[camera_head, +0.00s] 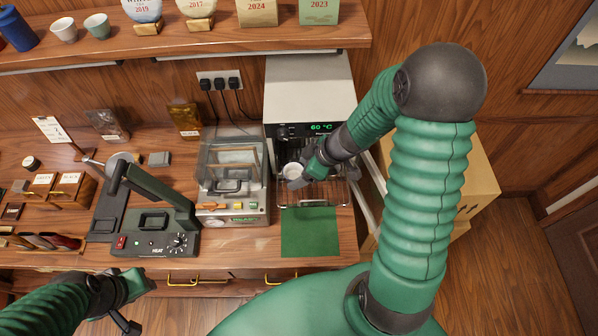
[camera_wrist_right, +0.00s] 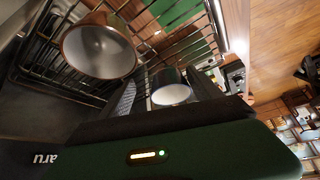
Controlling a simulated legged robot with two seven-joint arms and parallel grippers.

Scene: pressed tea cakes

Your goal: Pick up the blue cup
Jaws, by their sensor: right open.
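My right gripper (camera_head: 303,178) is open inside the front of the grey machine (camera_head: 311,95) with a "60 °C" display. A cup with a white inside (camera_head: 292,170) shows at its fingertips. In the right wrist view, a dark cup (camera_wrist_right: 168,80) with a white inside stands between the spread fingers; I cannot tell whether its dark outside is blue or whether the fingers touch it. A brown cup (camera_wrist_right: 98,50) with a white inside stands beside it on the wire rack (camera_wrist_right: 190,42). My left gripper (camera_head: 128,300) is low at the left, away from the cups.
A dark blue vessel (camera_head: 17,28), a white cup (camera_head: 64,30) and a pale green cup (camera_head: 98,26) stand on the upper shelf. A clear-lidded appliance (camera_head: 229,205) stands left of the machine. A green mat (camera_head: 309,232) lies bare in front. A heating press (camera_head: 150,220) is further left.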

